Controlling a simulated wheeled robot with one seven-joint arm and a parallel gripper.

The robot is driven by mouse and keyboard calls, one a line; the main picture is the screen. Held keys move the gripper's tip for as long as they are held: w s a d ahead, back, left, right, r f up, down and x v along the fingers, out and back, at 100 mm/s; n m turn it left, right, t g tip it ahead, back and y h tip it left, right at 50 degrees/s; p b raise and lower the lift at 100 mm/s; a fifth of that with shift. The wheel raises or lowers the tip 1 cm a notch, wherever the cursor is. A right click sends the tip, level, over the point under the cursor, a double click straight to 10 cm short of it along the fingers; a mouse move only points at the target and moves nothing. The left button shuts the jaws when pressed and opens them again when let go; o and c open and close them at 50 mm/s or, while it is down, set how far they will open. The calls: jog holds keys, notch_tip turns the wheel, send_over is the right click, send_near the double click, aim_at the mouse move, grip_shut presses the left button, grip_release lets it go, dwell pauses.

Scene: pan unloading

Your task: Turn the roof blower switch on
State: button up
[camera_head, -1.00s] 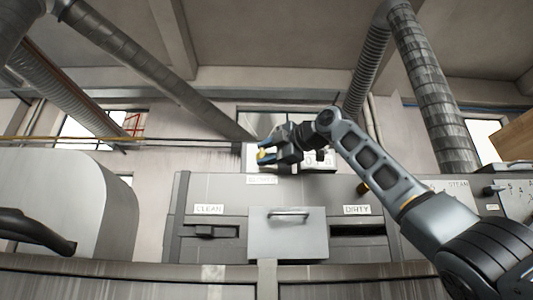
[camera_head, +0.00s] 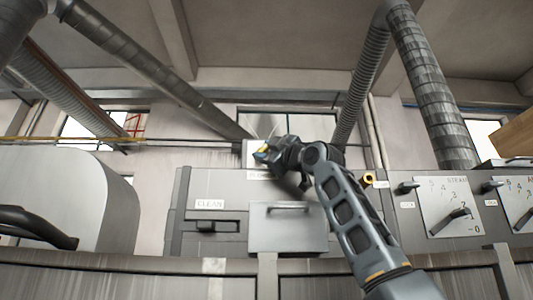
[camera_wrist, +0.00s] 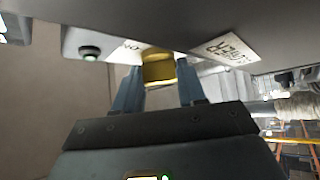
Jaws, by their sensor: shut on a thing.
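The roof blower switch shows as a yellow knob (camera_wrist: 158,70) in the wrist view, under a grey box with a white plate. My gripper (camera_wrist: 158,88) has its two blue-grey fingers on either side of the knob and is shut on it. A white label (camera_wrist: 228,48) beside the knob seems to read BLOWER, turned over in the picture. The switch's exact setting is hard to tell.
A grey cabinet with a CLEAN label (camera_head: 209,204) and a handled front panel (camera_head: 288,231) stands below. Ducts run overhead.

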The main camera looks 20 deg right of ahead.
jog(key=shift+w+a+f+m+t+h+p, duration=0.25)
jog(key=shift+m+t+h, duration=0.4)
jog(key=shift+m+h, duration=2.25)
jog(key=shift+s+a+r+m+t+h+p, duration=0.15)
jog(key=shift+m+t+h+p, duration=0.35)
jog(key=shift+m+h, duration=2.4)
jog(key=shift+w+a+f+m+t+h+p, duration=0.15)
jog(key=shift+m+t+h, duration=0.6)
jog(key=shift+m+h, duration=2.15)
jog(key=shift+s+m+y, duration=0.1)
jog(key=shift+m+y, duration=0.2)
jog(key=shift+m, duration=0.9)
jog(key=o, duration=1.1)
jog(key=shift+c, duration=0.2)
jog(key=shift+d, duration=0.1)
